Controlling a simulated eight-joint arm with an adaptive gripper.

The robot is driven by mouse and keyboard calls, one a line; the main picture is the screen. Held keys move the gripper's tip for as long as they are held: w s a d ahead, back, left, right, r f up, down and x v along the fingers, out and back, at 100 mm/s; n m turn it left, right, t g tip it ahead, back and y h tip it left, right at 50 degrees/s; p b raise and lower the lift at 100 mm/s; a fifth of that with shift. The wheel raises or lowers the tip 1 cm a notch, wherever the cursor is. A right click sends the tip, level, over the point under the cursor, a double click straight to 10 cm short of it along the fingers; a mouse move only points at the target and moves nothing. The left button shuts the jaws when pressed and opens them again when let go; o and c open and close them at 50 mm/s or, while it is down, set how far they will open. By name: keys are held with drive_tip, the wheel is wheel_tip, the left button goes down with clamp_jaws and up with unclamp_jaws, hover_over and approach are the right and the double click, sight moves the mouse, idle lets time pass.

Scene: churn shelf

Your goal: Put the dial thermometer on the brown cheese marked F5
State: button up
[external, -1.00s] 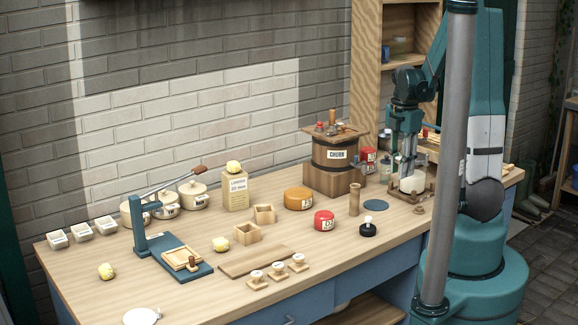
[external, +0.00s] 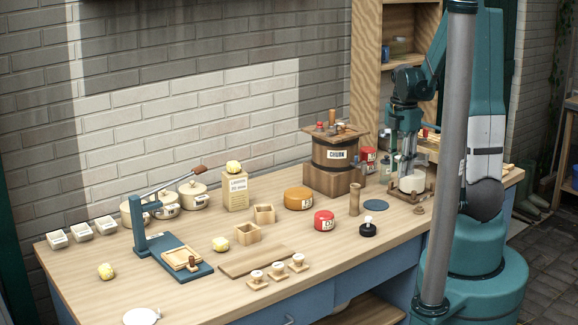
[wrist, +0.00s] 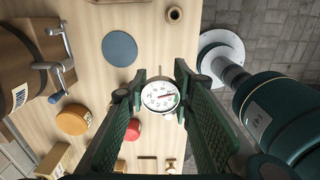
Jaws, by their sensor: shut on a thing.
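My gripper (wrist: 155,97) is shut on the dial thermometer (wrist: 161,95), whose round white face with a red pointer shows between the green fingers in the wrist view. In the external view my gripper (external: 402,167) is above the right part of the table, by the white cylinder on a wooden stand, and the thermometer is hard to make out there. The orange-brown cheese (external: 298,198) sits on the table left of the churn's front; it also shows at lower left in the wrist view (wrist: 74,119). Its label is too small to read.
The churn (external: 335,165) stands tall behind the brown cheese. A red round cheese (external: 324,221), a wooden pot (external: 355,199), a blue disc (external: 376,205) and a black knobbed piece (external: 368,229) stand nearby. The white cylinder (external: 412,183) is beside my gripper.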

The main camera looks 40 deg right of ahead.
drive_tip(key=w+a+r+n, duration=0.1)
drive_tip(key=w+a+r, duration=0.1)
drive_tip(key=w+a, duration=0.8)
drive_tip(key=w+a+r+n+p, duration=0.1)
drive_tip(key=w+a+r, duration=0.2)
drive_tip(key=w+a, duration=0.7)
drive_tip(key=w, duration=0.7)
drive_tip(key=shift+w+n+p, duration=0.3)
drive_tip(key=shift+w, duration=0.1)
drive_tip(key=shift+r, duration=0.1)
drive_tip(key=shift+f, duration=2.95)
drive_tip(key=shift+f, duration=2.05)
drive_tip(key=shift+f, duration=0.1)
